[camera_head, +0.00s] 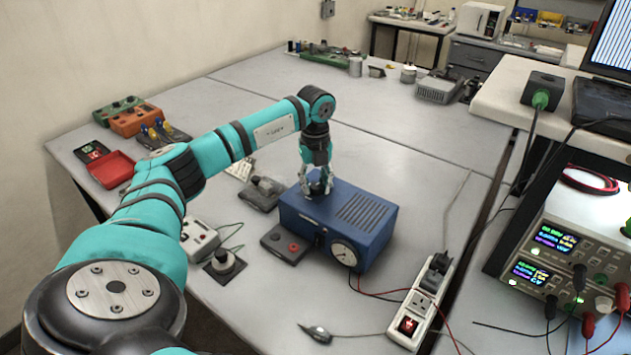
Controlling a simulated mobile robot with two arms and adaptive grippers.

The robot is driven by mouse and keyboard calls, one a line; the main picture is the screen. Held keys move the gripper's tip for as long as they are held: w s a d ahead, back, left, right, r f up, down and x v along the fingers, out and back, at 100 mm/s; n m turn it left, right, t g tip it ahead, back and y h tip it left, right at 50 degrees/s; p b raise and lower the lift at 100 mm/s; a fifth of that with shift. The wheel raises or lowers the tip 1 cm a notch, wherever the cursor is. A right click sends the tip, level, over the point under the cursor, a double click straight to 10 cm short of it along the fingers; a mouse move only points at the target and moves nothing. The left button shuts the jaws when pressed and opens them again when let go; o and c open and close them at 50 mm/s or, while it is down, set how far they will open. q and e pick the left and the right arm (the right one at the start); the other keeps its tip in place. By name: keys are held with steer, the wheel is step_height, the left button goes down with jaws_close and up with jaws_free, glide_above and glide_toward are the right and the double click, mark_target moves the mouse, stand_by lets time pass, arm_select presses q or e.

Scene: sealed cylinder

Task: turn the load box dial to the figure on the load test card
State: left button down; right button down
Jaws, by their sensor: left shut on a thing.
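A blue vented box (375,212), which looks like the load box, stands mid-table with a round white gauge (345,253) on its front. My left gripper (319,190) points down at the box's top left and is shut on a dark knob there, apparently the dial. The fingers cover most of the knob, so its setting cannot be read. A pale card (241,167) lies behind my left arm, partly hidden; I cannot tell whether it is the load test card, and its print is too small to read. My right gripper is out of view.
A black knob on a square plate (224,263) and a small panel with a red button (285,244) sit near the box. A power strip (421,305) and loose red and black leads lie to its right. Instruments (560,250) stand at far right.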

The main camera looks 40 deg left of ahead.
mark_target(314, 185)
arm_select(q)
steer(key=n, duration=0.4)
steer(key=shift+r+p, duration=0.15)
steer(key=shift+p, duration=0.15)
steer(key=shift+n, duration=0.3)
steer(key=c, duration=1)
jaws_free()
step_height(314, 185, up, 12)
steer(key=shift+f, duration=0.1)
steer(key=shift+s+f, duration=0.1)
